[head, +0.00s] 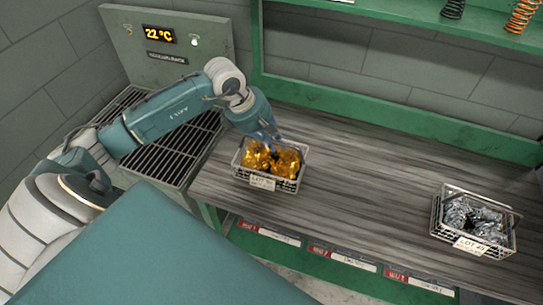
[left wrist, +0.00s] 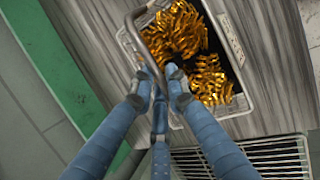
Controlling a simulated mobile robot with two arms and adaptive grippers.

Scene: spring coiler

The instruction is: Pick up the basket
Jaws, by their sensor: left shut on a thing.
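A wire basket (head: 239,170) full of gold coiled pieces is on the grey wood-grain bench, near its left end, with a white lot label on its front. It also shows in the left wrist view (left wrist: 234,107). My left gripper (head: 272,150) reaches down over this basket from behind. In the left wrist view its fingertips (left wrist: 160,82) are close together, shut on the basket's metal handle (left wrist: 150,52). I cannot tell any gap between basket and bench. A second wire basket (head: 436,222) with silver pieces stands at the right of the bench. My right gripper is not in view.
A slatted metal grate (head: 178,150) and a grey panel with a 22 °C display (head: 160,35) are at the left. A green shelf (head: 420,25) with springs runs along the back. The bench (head: 360,190) between the baskets is clear.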

